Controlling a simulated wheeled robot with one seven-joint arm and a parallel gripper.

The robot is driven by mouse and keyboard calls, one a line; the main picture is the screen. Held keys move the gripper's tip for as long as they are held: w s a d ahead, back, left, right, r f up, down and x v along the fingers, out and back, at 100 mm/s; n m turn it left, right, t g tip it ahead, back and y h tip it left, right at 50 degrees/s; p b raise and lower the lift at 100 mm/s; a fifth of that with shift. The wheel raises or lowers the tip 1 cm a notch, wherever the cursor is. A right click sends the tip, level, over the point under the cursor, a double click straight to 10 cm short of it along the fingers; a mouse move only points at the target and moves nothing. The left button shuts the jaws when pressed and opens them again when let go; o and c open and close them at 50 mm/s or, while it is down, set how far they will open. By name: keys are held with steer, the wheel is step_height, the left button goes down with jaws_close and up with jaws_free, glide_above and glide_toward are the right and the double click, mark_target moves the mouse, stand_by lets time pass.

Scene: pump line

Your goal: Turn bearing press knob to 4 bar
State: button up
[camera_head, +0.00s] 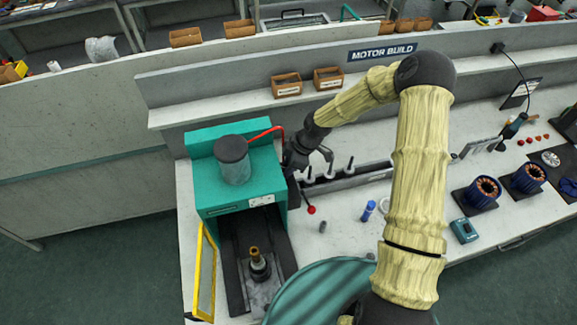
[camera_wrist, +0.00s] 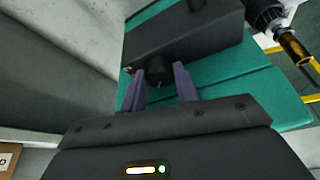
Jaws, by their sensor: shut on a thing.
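The bearing press (camera_head: 240,190) is a teal machine at the left end of the bench, with a grey cylinder on top. Its pressure knob (camera_wrist: 162,74) is a small dark knob below a black housing (camera_wrist: 185,40) in the wrist view. My gripper (camera_wrist: 159,70) has its two purple fingers on either side of the knob, shut on it. In the head view my gripper (camera_head: 291,160) is at the right side of the press, and the knob is hidden there. The knob's setting cannot be read in either view.
The yellow-framed guard (camera_head: 204,275) stands open at the press front, with a dark part (camera_head: 259,265) inside. Bins (camera_head: 286,84) sit on the shelf behind. Blue-ringed motor parts (camera_head: 483,191) stand at the right.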

steer(key=o, duration=1)
steer(key=shift+w+a, duration=0.1)
steer(key=shift+w, duration=0.05)
steer(key=shift+d, duration=0.2)
steer(key=b+v, duration=0.4)
steer(key=v, duration=1.3)
steer(key=shift+r+b, duration=0.25)
steer(key=shift+b, duration=0.1)
